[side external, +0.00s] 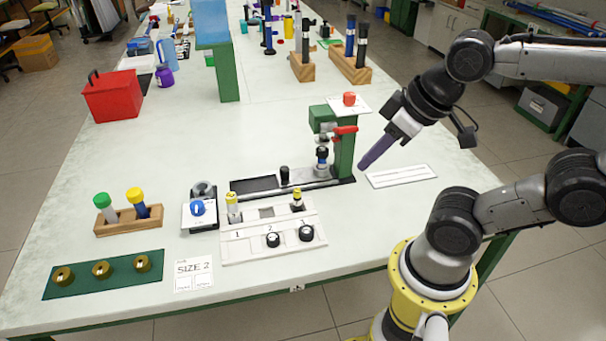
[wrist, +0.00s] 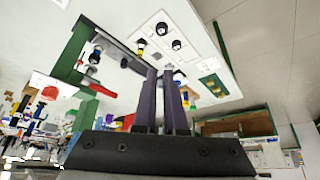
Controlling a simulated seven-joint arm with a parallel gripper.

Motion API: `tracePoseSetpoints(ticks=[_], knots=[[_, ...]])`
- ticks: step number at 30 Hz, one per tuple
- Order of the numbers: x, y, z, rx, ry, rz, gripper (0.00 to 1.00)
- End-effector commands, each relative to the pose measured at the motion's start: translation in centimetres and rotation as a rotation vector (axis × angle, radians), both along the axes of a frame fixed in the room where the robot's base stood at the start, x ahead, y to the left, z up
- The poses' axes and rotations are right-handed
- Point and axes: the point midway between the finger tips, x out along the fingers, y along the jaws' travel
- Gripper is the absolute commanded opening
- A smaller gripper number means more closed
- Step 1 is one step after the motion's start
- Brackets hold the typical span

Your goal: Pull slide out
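The slide is a dark flat piece (side external: 254,184) with an upright black knob (side external: 284,175), lying along the rail at the foot of a green press (side external: 344,150) with a red handle. My gripper (side external: 362,166) hangs tilted in the air to the right of the press, apart from the slide and its knob. In the wrist view its two long dark purple fingers (wrist: 160,72) point ahead with a narrow gap between them and nothing held. The press (wrist: 73,45) shows upside down at upper left in that view.
A white numbered tray (side external: 270,246) with knobs and small bottles stands in front of the slide. A scale (side external: 199,216) is to its left. A white slotted plate (side external: 402,176) lies below and right of my gripper. A red box (side external: 113,97) is far left.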

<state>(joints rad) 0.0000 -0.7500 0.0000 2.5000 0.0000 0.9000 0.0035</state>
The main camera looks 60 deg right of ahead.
Motion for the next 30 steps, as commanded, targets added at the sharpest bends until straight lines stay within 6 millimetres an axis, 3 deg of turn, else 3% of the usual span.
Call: tracePoseSetpoints(ticks=[1,5,8,14,22,26,30], knots=[[0.0,0.0,0.0,0.007,0.0,-0.012,0.2],[-0.1,0.0,0.0,0.067,0.004,-0.124,0.43],[0.3,0.0,1.0,0.16,-0.014,-0.294,0.61],[3.7,-0.3,4.2,0.384,-0.014,-0.722,0.61],[11.9,-2.3,6.1,0.63,0.047,-1.374,0.61],[16.4,-4.0,5.3,0.699,0.075,-1.663,0.61],[20.9,-6.2,3.1,0.731,0.101,-1.928,0.61]])
